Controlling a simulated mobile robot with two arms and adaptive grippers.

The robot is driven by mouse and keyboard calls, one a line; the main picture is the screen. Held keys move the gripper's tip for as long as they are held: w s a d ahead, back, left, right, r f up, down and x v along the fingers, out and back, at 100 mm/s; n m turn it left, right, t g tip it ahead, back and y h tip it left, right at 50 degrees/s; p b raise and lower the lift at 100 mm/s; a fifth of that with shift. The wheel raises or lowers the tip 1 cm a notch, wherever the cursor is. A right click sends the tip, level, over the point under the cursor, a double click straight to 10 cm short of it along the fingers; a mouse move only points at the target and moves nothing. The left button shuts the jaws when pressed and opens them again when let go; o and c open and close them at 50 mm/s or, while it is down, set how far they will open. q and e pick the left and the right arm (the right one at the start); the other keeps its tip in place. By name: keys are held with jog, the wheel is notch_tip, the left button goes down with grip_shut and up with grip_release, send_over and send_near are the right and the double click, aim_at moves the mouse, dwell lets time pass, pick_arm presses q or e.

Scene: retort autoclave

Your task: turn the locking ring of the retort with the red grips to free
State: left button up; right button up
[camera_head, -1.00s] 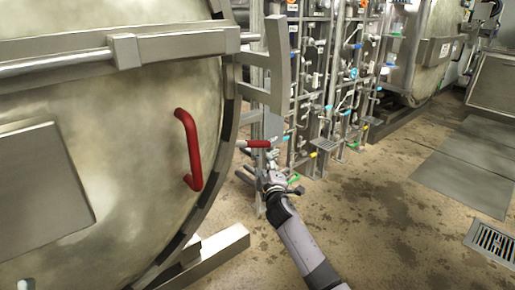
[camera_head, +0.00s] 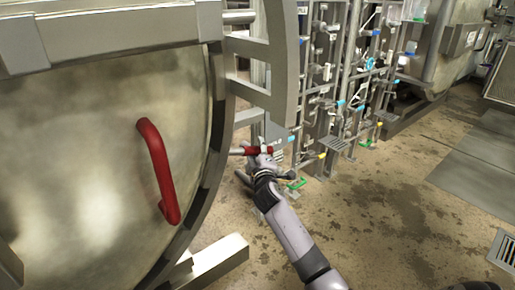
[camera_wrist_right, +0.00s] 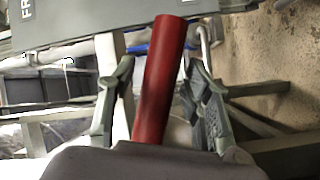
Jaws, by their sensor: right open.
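The retort door (camera_head: 80,150) fills the left of the head view, with a large red handle (camera_head: 158,172) on its face. The grey locking ring (camera_head: 203,170) runs around the door's edge. A small red grip (camera_head: 259,150) sticks out at the ring's right side. My right gripper (camera_head: 258,158) is at this grip. In the wrist view the red grip (camera_wrist_right: 160,85) stands between the two spread fingers of the right gripper (camera_wrist_right: 160,68), with gaps visible beside it. The finger ends are partly hidden in the head view. My left gripper is not in view.
A grey plate with cut-off lettering (camera_wrist_right: 100,18) lies beyond the grip in the wrist view. A pipe rack with valves (camera_head: 335,90) stands behind the ring. A metal beam (camera_head: 215,262) lies low beside the door. The stained floor (camera_head: 390,210) at right is open.

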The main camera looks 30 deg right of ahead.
jog(key=shift+r, duration=0.1)
jog(key=shift+c, duration=0.4)
grip_shut()
dwell(0.6)
